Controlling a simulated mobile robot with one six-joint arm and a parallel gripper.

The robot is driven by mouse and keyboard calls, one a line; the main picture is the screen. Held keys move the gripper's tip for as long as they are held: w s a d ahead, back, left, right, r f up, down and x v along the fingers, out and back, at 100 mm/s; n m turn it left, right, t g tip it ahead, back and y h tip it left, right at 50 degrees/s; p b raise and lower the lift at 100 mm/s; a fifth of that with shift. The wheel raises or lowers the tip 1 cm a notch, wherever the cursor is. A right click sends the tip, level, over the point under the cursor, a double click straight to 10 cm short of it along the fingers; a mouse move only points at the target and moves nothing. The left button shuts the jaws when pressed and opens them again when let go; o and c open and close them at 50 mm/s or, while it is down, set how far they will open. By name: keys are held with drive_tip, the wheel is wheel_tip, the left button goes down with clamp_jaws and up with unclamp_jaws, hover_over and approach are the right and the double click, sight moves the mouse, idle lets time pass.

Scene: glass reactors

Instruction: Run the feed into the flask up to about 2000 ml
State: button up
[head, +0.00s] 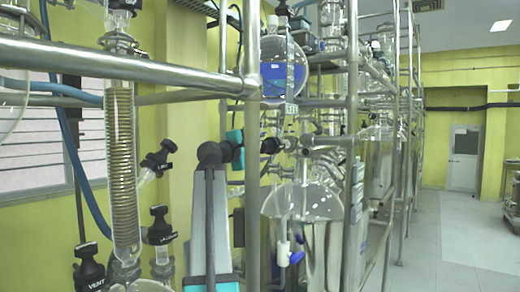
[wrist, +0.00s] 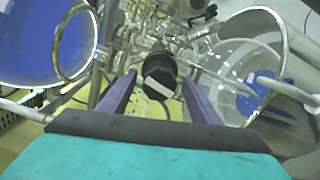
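A round glass flask (head: 284,72) hangs in the frame at upper middle, about half full of blue liquid. A round glass vessel with blue liquid (wrist: 45,40) fills the upper left of the wrist view. No volume marks are readable. A black valve knob (wrist: 160,72) with a pale stripe faces my gripper. My gripper (wrist: 160,80) has its two purple fingers on either side of this knob, with small gaps showing. In the head view my gripper (head: 232,149) is below the flask, beside black valve parts (head: 270,146); its fingers are hard to make out there.
A large glass reactor (head: 303,201) stands below right. Steel rails (head: 120,65) and posts (head: 251,200) cross close by. A coil condenser (head: 122,170) and several black valves (head: 160,229) are at left. The aisle floor (head: 450,235) at right is clear.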

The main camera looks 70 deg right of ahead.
idle(0.3)
drive_tip(key=b+v, duration=0.1)
drive_tip(key=v, duration=1.3)
drive_tip(key=shift+b, duration=0.4)
drive_tip(key=shift+d, duration=0.1)
